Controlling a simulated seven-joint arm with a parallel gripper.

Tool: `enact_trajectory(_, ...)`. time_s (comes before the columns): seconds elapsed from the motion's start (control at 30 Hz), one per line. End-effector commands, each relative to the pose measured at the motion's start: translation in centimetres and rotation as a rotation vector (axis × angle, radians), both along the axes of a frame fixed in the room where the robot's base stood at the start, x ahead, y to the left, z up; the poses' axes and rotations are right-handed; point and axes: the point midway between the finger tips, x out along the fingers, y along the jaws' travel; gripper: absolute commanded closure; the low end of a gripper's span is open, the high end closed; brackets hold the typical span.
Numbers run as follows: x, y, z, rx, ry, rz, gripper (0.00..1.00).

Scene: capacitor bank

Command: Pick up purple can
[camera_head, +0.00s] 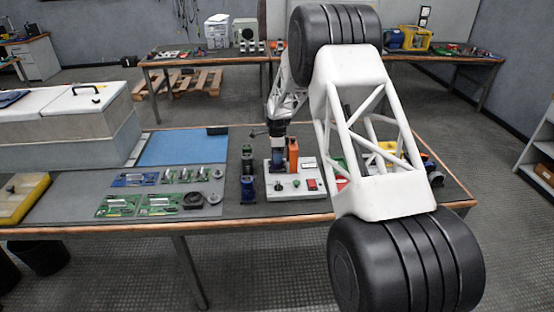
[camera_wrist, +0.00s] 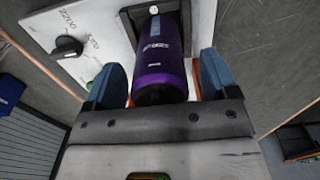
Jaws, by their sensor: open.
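The purple can (camera_wrist: 163,60) stands in a dark socket on the white panel (camera_wrist: 85,22) in the wrist view. My gripper (camera_wrist: 160,78) is open, with one blue finger on each side of the can. The can lies between the fingers, and a gap shows at the left finger. I cannot tell whether the right finger touches it. In the head view my gripper (camera_head: 278,152) is over the white panel (camera_head: 308,190), and the can is hard to make out there.
An orange block (camera_head: 293,154) stands close to the right of my gripper. A blue can (camera_head: 248,188) stands left of the panel. Green circuit boards (camera_head: 158,205) lie further left. A black knob (camera_wrist: 67,47) sticks up from the panel.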

Motion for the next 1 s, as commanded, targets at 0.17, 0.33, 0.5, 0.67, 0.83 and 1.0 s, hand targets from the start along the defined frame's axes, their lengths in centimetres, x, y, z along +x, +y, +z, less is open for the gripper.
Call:
enact_trajectory(0.17, -0.01, 0.0, 0.02, 0.0, 0.0, 0.0, 0.2)
enact_trajectory(0.33, -0.01, 0.0, 0.02, 0.0, 0.0, 0.0, 0.2)
enact_trajectory(0.5, -0.01, 0.0, 0.02, 0.0, 0.0, 0.0, 0.39)
enact_trajectory(0.67, -0.01, -0.01, 0.03, 0.0, 0.0, 0.0, 0.63)
enact_trajectory(0.83, 0.02, 0.0, 0.08, 0.0, -0.001, 0.0, 0.82)
enact_trajectory(1.0, 0.02, 0.0, 0.09, 0.0, -0.001, 0.0, 0.82)
